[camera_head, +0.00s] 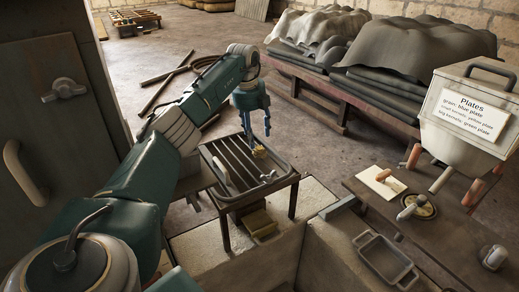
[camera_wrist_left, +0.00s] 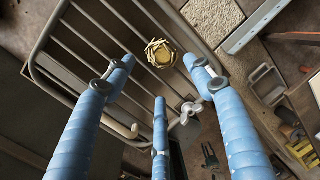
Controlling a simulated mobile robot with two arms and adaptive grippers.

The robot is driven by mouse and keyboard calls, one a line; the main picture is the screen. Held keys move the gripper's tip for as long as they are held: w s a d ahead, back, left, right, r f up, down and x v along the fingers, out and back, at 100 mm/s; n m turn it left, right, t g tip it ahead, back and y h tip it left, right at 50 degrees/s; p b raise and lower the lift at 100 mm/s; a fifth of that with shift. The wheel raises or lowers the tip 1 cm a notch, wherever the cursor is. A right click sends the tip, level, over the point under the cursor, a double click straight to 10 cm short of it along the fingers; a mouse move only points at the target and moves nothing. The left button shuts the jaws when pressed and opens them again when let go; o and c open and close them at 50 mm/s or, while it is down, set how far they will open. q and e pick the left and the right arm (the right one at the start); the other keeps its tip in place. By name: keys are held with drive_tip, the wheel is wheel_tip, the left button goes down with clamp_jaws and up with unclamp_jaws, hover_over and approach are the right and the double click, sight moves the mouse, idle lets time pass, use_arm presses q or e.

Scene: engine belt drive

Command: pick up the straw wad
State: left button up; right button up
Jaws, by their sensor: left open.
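The straw wad (camera_head: 259,151) is a small pale-yellow nest-like bundle on the slatted metal rack (camera_head: 213,158), near the rack's far right edge. It also shows in the left wrist view (camera_wrist_left: 160,53), lying on the bars and unobstructed. My left gripper (camera_head: 257,136) has blue fingers pointing down, just above the wad. In the left wrist view its fingers (camera_wrist_left: 158,76) are spread wide, with nothing between them; the wad appears just beyond the fingertips. My right gripper is not in view.
On the rack are a pale curved handle (camera_head: 221,170) and a wing-shaped knob (camera_head: 268,176). A bench (camera_head: 350,184) at right holds a white hopper labelled "Plates" (camera_head: 466,112) and an empty metal tray (camera_head: 384,262). Covered stacks (camera_head: 400,50) stand behind. Open floor lies beyond the rack.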

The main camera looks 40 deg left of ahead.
sight(259, 148)
use_arm(q)
drive_tip(key=shift+w+a+f, duration=0.1)
drive_tip(key=shift+w+f, duration=0.05)
drive_tip(key=shift+f, duration=0.35)
drive_tip(key=shift+w+a+f, duration=0.1)
drive_tip(key=shift+w+f, duration=0.05)
drive_tip(key=shift+f, duration=0.3)
drive_tip(key=f+p, duration=0.1)
drive_tip(key=f, duration=0.1)
drive_tip(key=w+f+p, duration=0.1)
drive_tip(key=f, duration=0.1)
drive_tip(key=shift+d+f, duration=0.15)
drive_tip(key=shift+f, duration=0.25)
drive_tip(key=shift+w+f, duration=0.15)
drive_tip(key=c, duration=0.9)
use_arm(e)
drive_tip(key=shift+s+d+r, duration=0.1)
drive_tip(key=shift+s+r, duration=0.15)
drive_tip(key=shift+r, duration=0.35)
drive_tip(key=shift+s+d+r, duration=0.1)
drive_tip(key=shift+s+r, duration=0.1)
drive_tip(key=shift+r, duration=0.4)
